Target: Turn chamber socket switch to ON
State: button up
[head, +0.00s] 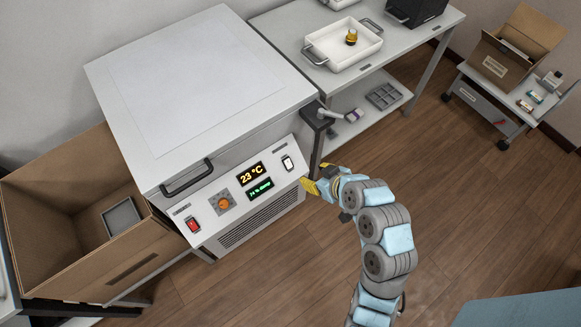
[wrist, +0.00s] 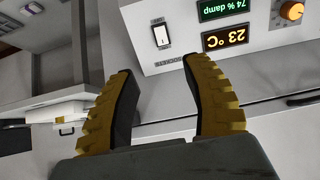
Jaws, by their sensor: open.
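The chamber's sloped front panel (head: 240,200) carries a white rocker switch (head: 288,163) at its right end, with a small label I cannot read. The white switch also shows in the wrist view (wrist: 160,35), upside down and just beyond the fingertips. A red rocker switch (head: 193,225) sits at the panel's left end. I cannot read which one is named the socket switch. My gripper (head: 311,187) is at the panel's right edge, just below the white switch. Its yellow fingers (wrist: 157,68) are apart with nothing between them, and appear not to touch the switch.
An orange knob (head: 223,203) and two lit displays (head: 256,181) lie between the switches. A black post (head: 316,120) stands beside the chamber's right side. A cardboard box (head: 75,225) is at the left. A bench (head: 290,25) stands behind right. The floor right of my arm is clear.

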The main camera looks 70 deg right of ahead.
aim_at(290, 165)
jog(key=b+x, duration=0.6)
jog(key=x, duration=0.9)
jog(key=shift+w+f+b, duration=0.2)
jog(key=shift+w+b, duration=0.05)
jog(key=shift+b, duration=0.15)
